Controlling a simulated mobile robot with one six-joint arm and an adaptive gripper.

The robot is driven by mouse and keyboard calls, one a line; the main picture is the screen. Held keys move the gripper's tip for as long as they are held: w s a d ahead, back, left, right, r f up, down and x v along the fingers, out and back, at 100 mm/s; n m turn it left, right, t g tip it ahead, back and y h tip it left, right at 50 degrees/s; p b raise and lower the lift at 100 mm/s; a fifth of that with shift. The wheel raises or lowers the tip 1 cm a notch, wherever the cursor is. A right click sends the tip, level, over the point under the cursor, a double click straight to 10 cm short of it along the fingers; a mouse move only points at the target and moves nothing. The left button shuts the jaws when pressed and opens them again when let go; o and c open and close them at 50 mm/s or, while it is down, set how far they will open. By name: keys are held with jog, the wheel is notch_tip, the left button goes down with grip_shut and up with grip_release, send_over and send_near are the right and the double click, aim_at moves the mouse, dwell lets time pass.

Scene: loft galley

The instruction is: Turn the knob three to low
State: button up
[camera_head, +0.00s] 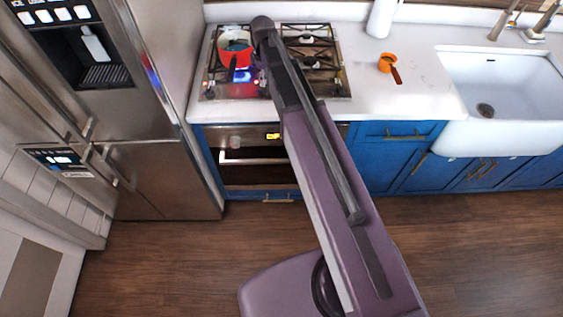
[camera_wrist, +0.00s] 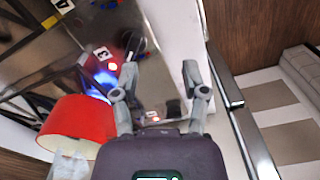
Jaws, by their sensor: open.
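A tag marked 3 (camera_wrist: 102,53) lies on the steel cooktop in the wrist view. A dark knob (camera_wrist: 136,42) stands close to its right, partly blurred; its setting is hard to read. A red light (camera_wrist: 112,66) glows beside the tag, and a blue flame glow (camera_wrist: 100,85) shows beside the red pot (camera_wrist: 75,122). My gripper (camera_wrist: 160,68) is open with nothing between its fingers. The knob is just beyond the left fingertip, apart from it as far as I can tell. In the head view my arm hides most of the gripper, over the front of the cooktop (camera_head: 340,78).
The red pot sits on the cooktop's left burner, close to my left finger. The fridge (camera_head: 160,100) bounds the left side.

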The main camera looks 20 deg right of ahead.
jog(key=s+f+m+b, duration=1.1)
jog(key=s+f+b, duration=0.9)
jog(key=s, duration=0.1)
jog(key=shift+f, duration=0.3)
jog(key=shift+a+r, duration=0.1)
dwell(0.6)
notch_tip(320, 180, up, 25)
jog(key=n+p, duration=0.5)
jog(key=p, duration=2.1)
send_over(263, 90)
jog(key=w, duration=0.1)
jog(key=shift+w+r, duration=0.1)
jog(key=shift+r, duration=0.05)
jog(key=shift+b, duration=0.35)
notch_tip(263, 90, down, 14)
jog(key=b, duration=1.3)
jog(key=shift+r, duration=0.15)
